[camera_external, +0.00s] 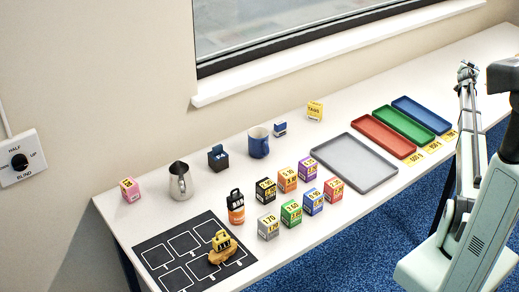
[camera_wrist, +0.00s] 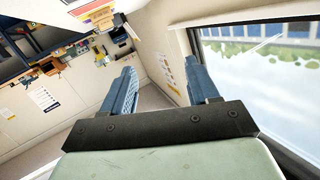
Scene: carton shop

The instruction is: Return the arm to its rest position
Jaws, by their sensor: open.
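My gripper (camera_wrist: 159,64) shows in the wrist view with its two blue-grey fingers wide apart. Nothing is between them. Beyond the fingers are a pale wall, a window at the right and a cluttered work area at the upper left, so the gripper is turned away from the tabletop. In the external view my arm stands at the right edge, partly cut off by the frame. It is raised at the right end of the white table (camera_external: 270,160), clear of the cartons. The gripper's fingers are too small to make out clearly there.
Several small price-marked cartons, such as the green carton (camera_external: 291,213), stand mid-table. A grey tray (camera_external: 353,163) and red (camera_external: 383,136), green (camera_external: 404,125) and blue (camera_external: 421,114) trays lie to the right. A metal jug (camera_external: 180,181), mug (camera_external: 258,142) and black mat (camera_external: 160,247) are leftward.

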